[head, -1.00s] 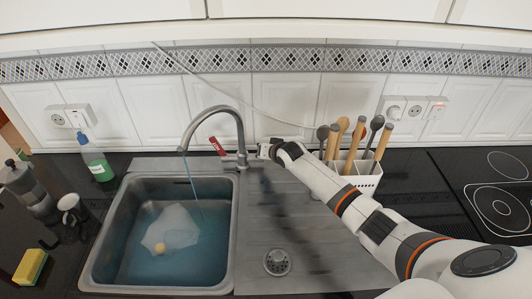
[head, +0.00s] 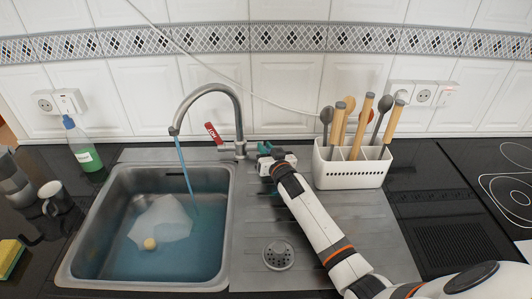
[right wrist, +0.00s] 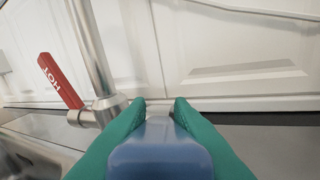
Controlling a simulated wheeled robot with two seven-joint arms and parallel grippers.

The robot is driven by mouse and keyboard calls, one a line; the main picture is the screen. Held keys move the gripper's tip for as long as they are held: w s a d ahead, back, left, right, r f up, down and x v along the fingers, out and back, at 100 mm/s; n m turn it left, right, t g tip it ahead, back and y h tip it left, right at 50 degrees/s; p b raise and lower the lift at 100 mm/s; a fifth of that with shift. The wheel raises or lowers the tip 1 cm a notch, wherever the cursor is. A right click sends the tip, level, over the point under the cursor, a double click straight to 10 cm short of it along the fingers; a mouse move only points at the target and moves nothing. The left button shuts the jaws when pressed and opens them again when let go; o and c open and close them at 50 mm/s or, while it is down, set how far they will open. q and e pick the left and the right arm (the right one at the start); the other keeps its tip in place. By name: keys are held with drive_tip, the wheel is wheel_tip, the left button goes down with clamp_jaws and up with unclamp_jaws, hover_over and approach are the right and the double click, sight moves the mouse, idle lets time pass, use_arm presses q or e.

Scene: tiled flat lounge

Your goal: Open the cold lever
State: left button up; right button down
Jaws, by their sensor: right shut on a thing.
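The steel faucet (head: 238,115) stands behind the sink with a bluish stream of water running from its spout. A red lever marked HOT (head: 213,132) sticks up and left from its valve body; it also shows in the right wrist view (right wrist: 62,82). In the right wrist view, a blue lever (right wrist: 160,148) lies between the green fingers of my right gripper (right wrist: 159,108), which is shut on it just right of the valve body. In the head view my right gripper (head: 266,150) hides this blue lever. My left gripper is not in view.
The sink basin (head: 72,245) holds bluish water, a pale cloth-like thing (head: 165,218) and a small yellow ball (head: 150,244). A white utensil holder (head: 352,180) stands close right of my gripper. A green bottle (head: 86,155) and mug (head: 54,197) stand left.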

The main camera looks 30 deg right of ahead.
idle(0.4)
drive_tip(key=c, duration=1.3)
unclamp_jaws()
drive_tip(key=shift+s, duration=0.15)
drive_tip(key=shift+s, duration=0.35)
drive_tip(key=s, duration=0.7)
drive_tip(key=s+a, duration=0.1)
drive_tip(key=s, duration=0.3)
drive_tip(key=shift+r, duration=0.4)
